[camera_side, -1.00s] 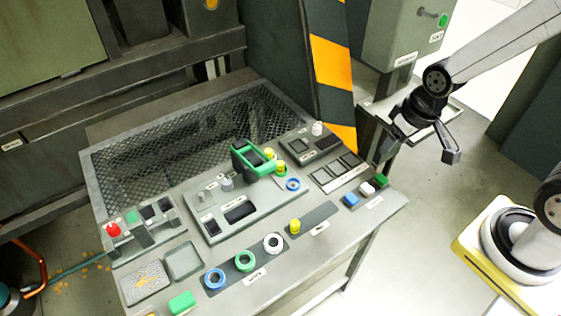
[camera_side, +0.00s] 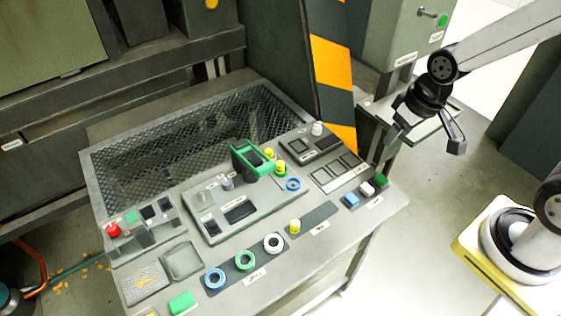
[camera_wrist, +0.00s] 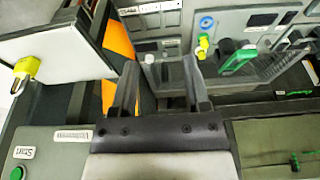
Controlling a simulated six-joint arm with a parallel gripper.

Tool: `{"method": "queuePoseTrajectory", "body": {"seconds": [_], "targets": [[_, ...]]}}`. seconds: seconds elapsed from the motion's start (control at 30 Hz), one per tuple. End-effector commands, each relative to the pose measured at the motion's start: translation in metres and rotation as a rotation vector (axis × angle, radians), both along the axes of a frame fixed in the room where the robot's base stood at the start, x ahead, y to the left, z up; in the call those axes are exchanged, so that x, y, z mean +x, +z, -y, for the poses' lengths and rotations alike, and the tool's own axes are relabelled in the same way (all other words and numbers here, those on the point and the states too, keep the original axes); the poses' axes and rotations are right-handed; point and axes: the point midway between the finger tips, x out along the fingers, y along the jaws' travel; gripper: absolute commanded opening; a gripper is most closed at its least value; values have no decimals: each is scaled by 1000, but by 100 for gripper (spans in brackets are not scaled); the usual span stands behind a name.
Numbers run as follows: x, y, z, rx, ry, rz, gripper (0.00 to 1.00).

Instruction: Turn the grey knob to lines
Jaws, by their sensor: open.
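A small grey knob (camera_side: 227,182) stands on the raised middle plate (camera_side: 215,235) of the control panel, left of the green-framed handle. Another pale grey knob (camera_side: 317,129) stands at the panel's back right. Which of them the task means, and any line marks around them, are too small to tell. My gripper (camera_side: 424,138) is open and empty in the air to the right of the panel, well apart from both knobs. In the wrist view its two fingers (camera_wrist: 160,78) stand apart with nothing between them.
A green-framed handle (camera_side: 256,158) rises from the panel near yellow buttons. A striped post (camera_side: 332,65) and a grey-green cabinet (camera_side: 403,35) stand behind the gripper. A yellow padlock (camera_wrist: 25,70) shows at left in the wrist view. The space above the panel's front is clear.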

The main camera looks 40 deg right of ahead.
Motion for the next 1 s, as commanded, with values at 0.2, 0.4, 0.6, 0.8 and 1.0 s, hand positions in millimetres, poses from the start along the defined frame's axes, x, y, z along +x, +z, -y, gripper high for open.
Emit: {"method": "queuePoseTrajectory", "body": {"seconds": [0.2, 0.4, 0.6, 0.8, 1.0], "targets": [[1, 17, 0, 0, 0, 2, 60], [5, 28, -2, -1, 5, 1, 60], [23, 32, -10, -4, 18, 7, 60], [48, 37, -22, -9, 36, 16, 60], [83, 42, -44, -17, 62, 31, 60]]}}
